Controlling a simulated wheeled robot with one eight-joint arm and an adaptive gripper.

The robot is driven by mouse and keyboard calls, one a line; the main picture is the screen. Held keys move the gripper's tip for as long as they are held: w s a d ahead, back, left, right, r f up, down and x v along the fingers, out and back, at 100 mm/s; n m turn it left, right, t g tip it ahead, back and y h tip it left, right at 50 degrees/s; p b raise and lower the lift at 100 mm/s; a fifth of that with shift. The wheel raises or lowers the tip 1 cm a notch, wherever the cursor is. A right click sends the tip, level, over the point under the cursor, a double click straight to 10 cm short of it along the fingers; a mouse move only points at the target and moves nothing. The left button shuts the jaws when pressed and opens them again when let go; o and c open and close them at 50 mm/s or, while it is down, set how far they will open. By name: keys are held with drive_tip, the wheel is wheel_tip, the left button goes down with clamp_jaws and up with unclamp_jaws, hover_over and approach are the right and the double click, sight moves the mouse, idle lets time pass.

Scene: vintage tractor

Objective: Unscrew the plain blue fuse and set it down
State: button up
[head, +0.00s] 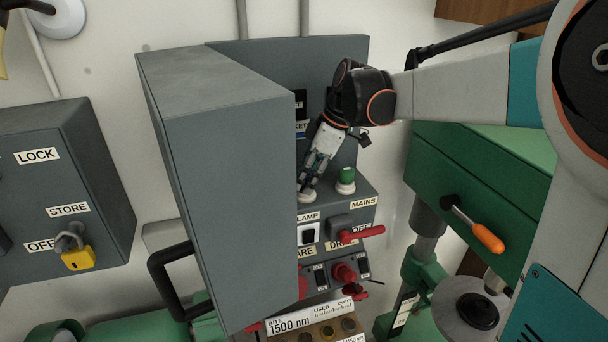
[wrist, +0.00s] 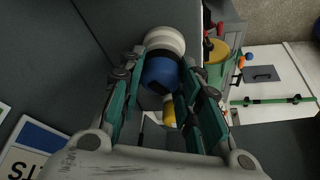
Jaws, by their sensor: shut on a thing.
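My gripper (head: 309,186) points down in the head view, at the upper ledge of the grey switch box (head: 365,205). In the wrist view its teal fingers (wrist: 160,84) are shut on the blue fuse (wrist: 162,74), one on each side. The fuse has a plain blue body, with a white round part (wrist: 165,40) at its far end. A small yellow piece (wrist: 168,109) shows between the fingers on the near side. In the head view a white round base (head: 307,197) shows just under the fingertips, and the fingers hide the blue body. I cannot tell whether the fuse is seated or loose.
A green fuse (head: 346,175) on a white base stands close to the right of my gripper. A large grey box or door (head: 215,190) rises close on the left. Below are a red-handled switch (head: 366,231) and labelled controls. A green cabinet (head: 480,170) is at right.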

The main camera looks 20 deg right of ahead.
drive_tip(key=shift+n, duration=0.3)
drive_tip(key=shift+n+g, duration=0.4)
drive_tip(key=shift+n, duration=0.5)
drive_tip(key=shift+n+g, duration=0.3)
drive_tip(key=shift+n, duration=0.5)
drive_tip(key=shift+n+g, duration=0.4)
drive_tip(key=shift+n, duration=0.5)
